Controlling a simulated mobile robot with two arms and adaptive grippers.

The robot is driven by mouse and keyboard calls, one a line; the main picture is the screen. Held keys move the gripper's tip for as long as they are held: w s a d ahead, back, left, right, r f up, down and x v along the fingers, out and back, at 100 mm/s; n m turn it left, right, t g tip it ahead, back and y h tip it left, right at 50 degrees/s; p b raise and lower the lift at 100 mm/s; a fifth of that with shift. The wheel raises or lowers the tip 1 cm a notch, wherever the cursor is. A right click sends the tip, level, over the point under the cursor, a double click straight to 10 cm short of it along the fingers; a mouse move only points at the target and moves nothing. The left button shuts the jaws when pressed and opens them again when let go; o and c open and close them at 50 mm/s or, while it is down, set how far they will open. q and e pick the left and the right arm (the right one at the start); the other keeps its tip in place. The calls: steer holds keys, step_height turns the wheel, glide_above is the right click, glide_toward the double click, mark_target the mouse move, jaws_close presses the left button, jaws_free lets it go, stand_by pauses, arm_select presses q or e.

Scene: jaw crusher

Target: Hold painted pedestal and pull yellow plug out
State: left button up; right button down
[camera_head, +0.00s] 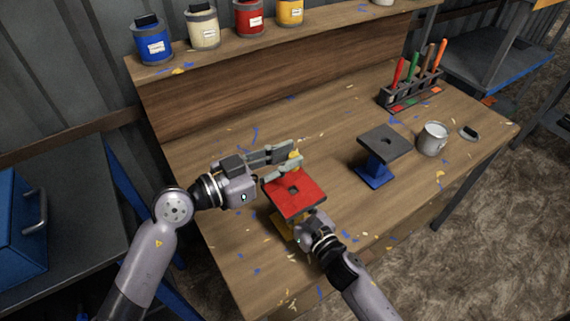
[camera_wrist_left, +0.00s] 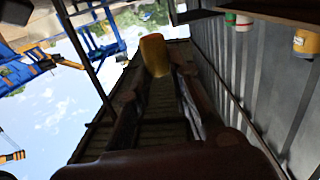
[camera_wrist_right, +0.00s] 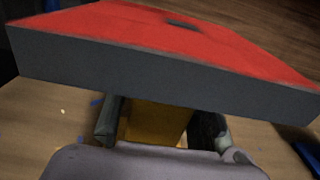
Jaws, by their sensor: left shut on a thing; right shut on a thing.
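The painted pedestal has a red top plate (camera_head: 296,197) with a small dark square hole, and a yellow stem that shows under the plate in the right wrist view (camera_wrist_right: 155,122). My right gripper (camera_head: 298,222) is shut on the yellow stem below the plate; its fingers sit on both sides of it in the right wrist view. My left gripper (camera_head: 296,162) is shut on the yellow plug (camera_head: 295,155), above the table behind the red plate's far edge. The plug shows between the fingertips in the left wrist view (camera_wrist_left: 155,54). It is apart from the hole.
A second pedestal with a dark top (camera_head: 384,142) and blue stem stands to the right. Beyond it are a metal can (camera_head: 432,139) and a rack of tools (camera_head: 411,92). Paint cans line the back shelf (camera_head: 215,40). Paint flecks dot the table.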

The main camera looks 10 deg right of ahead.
steer(key=c, duration=1)
jaws_free()
steer(key=shift+d, duration=0.1)
steer(key=v, duration=1.2)
steer(key=shift+s+f, duration=0.1)
